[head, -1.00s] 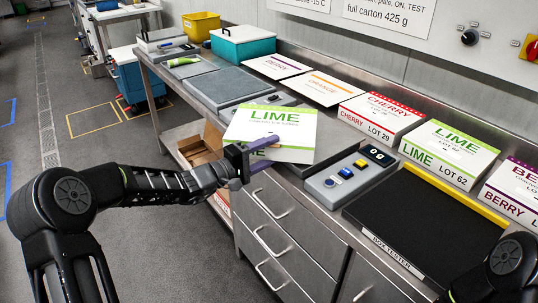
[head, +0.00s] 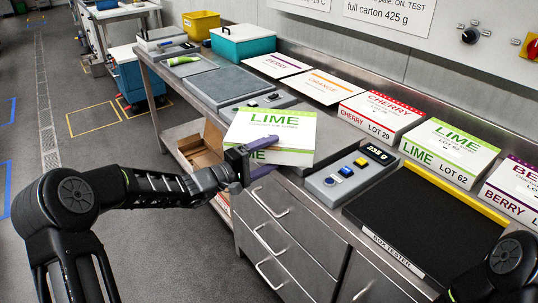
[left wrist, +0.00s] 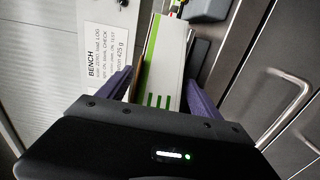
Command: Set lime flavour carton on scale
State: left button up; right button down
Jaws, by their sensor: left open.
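The display (head: 380,154) now shows a reading in grams, roughly 235. The scale plate is hidden under the carton. My left gripper (head: 275,154) is at the carton's near left edge. Its purple fingers are spread, one on each side of that edge. In the left wrist view the carton (left wrist: 165,62) stands between the open fingers. My right gripper is out of frame; only part of my right arm shows at bottom right.
The black box tester (head: 430,225) is right of the panel. Cherry (head: 380,110), another lime (head: 450,150) and berry cartons (head: 515,187) line the back. Flat berry (head: 278,66) and orange (head: 322,86) sheets lie behind. A grey plate (head: 215,90) is to the left.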

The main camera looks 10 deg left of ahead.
pick_arm(q)
jog(key=shift+r, duration=0.15)
jog(key=b+v, duration=0.1)
jog(key=v, duration=1.1)
dwell(0.5)
